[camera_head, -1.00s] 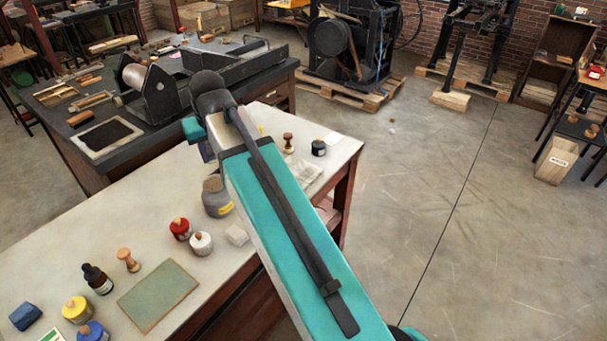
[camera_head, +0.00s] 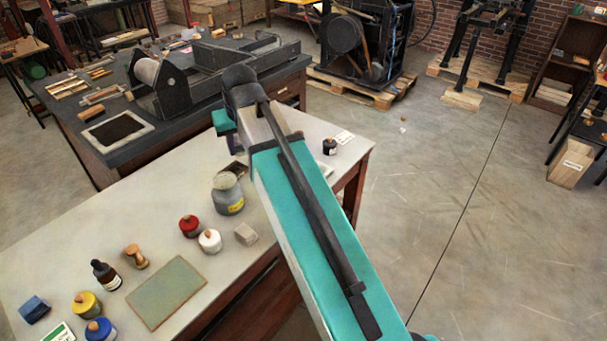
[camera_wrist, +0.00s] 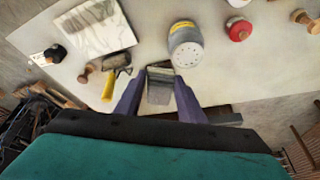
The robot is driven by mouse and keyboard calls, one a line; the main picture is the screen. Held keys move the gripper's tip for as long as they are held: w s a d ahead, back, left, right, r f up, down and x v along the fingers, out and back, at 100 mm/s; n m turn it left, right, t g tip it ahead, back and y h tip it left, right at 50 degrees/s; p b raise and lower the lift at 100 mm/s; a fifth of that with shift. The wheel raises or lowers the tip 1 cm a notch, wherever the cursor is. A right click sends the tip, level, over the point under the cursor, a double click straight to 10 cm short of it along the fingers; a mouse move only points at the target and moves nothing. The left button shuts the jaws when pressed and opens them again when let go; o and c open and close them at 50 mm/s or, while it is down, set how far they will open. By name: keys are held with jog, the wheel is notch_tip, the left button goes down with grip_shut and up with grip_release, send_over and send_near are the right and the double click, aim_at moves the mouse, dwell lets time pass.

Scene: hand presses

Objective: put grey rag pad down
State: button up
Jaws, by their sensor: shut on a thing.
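My gripper (camera_wrist: 160,100) points down over the pale worktable, its two purple fingers shut on the grey rag pad (camera_wrist: 159,92). The pad is a small grey block between the fingertips. I cannot tell whether the pad touches the table or that piece.
A grey tin with a yellow label (camera_wrist: 187,45) stands close beside the fingers.

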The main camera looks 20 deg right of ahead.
jog(key=s+d+f, duration=0.1)
jog(key=s+f, duration=0.4)
jog(key=f, duration=0.1)
jog(key=shift+s+d+f, duration=0.2)
jog(key=shift+s+f, duration=0.05)
jog(key=shift+f, duration=0.05)
jog(key=shift+a, duration=0.1)
dwell(0.5)
